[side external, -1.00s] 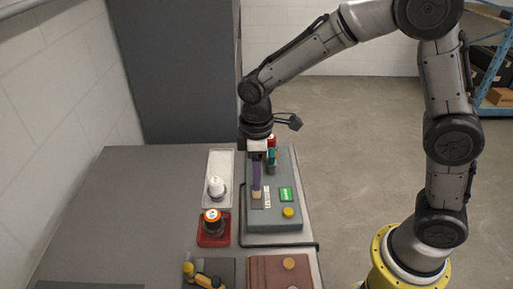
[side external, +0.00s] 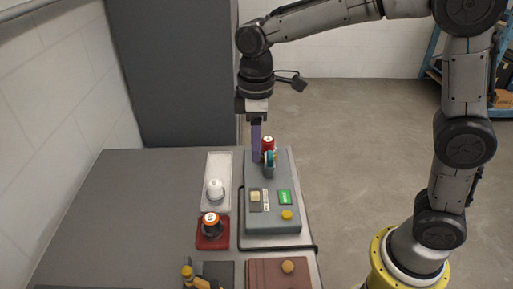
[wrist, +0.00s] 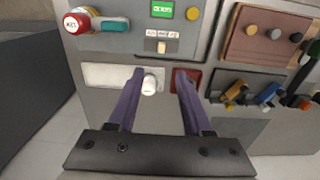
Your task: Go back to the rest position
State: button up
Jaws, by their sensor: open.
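My gripper (side external: 256,160) hangs with its purple fingers pointing down, above the far left part of the grey panel box (side external: 270,222). In the wrist view my gripper (wrist: 160,76) has its two fingers spread apart with nothing held between them. The panel box carries a small cream switch (side external: 255,196), a green display (side external: 285,197), a yellow button (side external: 287,215), a red knob (side external: 267,143) and a teal part (side external: 269,158). The fingers are apart from the switch.
A white tray (side external: 219,166) holds a white-topped item (side external: 215,188). A red tray (side external: 203,242) holds an orange-topped dark item (side external: 211,221). A brown board (side external: 265,272) with round knobs and yellow-handled tools (side external: 190,275) are in front. The table's left side (side external: 130,210) is clear.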

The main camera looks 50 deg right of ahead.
jog(key=s+d+r+m+t, duration=0.2)
jog(key=s+d+r+t, duration=0.1)
jog(key=s+d+r, duration=0.45)
jog(key=s+d+f+m+t, duration=0.1)
jog(key=s+f+m, duration=0.1)
jog(key=s, duration=0.4)
jog(key=s+d+f+m+t, duration=0.1)
jog(key=s+f+m, duration=0.1)
jog(key=s+m, duration=0.3)
jog(key=shift+s+d+f+t, duration=0.25)
jog(key=shift+s+d+t, duration=0.1)
jog(key=shift+s, duration=0.55)
dwell(1.0)
